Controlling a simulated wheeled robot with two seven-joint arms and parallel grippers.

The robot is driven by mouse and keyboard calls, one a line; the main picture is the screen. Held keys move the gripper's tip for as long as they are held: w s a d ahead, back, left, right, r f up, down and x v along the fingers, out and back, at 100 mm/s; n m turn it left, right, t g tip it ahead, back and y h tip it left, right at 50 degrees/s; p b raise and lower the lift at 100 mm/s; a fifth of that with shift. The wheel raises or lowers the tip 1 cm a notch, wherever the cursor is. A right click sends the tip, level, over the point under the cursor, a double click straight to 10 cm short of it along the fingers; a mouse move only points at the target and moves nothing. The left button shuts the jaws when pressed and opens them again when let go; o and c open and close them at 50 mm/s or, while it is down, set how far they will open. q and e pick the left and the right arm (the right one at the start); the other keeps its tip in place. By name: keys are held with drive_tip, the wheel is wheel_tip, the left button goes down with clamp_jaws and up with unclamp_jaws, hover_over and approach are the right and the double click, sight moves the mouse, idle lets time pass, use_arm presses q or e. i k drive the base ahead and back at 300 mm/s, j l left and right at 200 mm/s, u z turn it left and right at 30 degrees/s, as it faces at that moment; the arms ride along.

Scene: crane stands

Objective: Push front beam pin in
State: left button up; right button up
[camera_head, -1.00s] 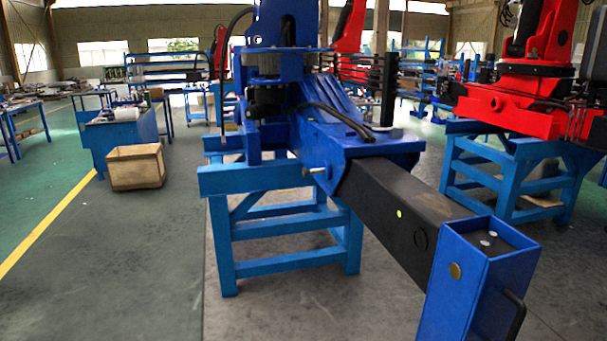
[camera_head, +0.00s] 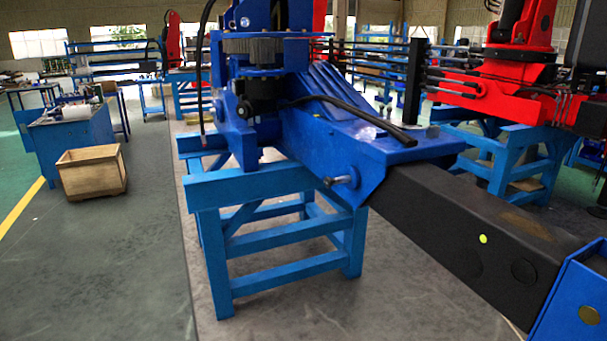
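A metallic pin (camera_head: 343,181) sticks out of the side of the blue beam housing (camera_head: 352,150), near its lower front edge. A visible length of its shaft stands out to the left of the housing wall. The black beam (camera_head: 470,235) comes out of the housing and runs to the lower right, with a yellow-green dot on its side. A blue end bracket (camera_head: 580,300) caps the beam and is cut off by the frame. Neither of my grippers shows in the head view.
The blue crane stand (camera_head: 225,240) carries the crane and has legs and rails at the front. A wooden box (camera_head: 92,172) sits on the floor at left. A red crane (camera_head: 500,75) on another stand is at right. Grey floor left of the stand is clear.

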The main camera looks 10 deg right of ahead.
sight(328, 182)
drive_tip(key=i+j, duration=0.45)
drive_tip(key=j, duration=0.3)
drive_tip(key=i+j+z, duration=0.1)
drive_tip(key=i+j, duration=0.4)
drive_tip(key=j, duration=0.25)
drive_tip(key=i+j, duration=0.2)
drive_tip(key=j, duration=0.2)
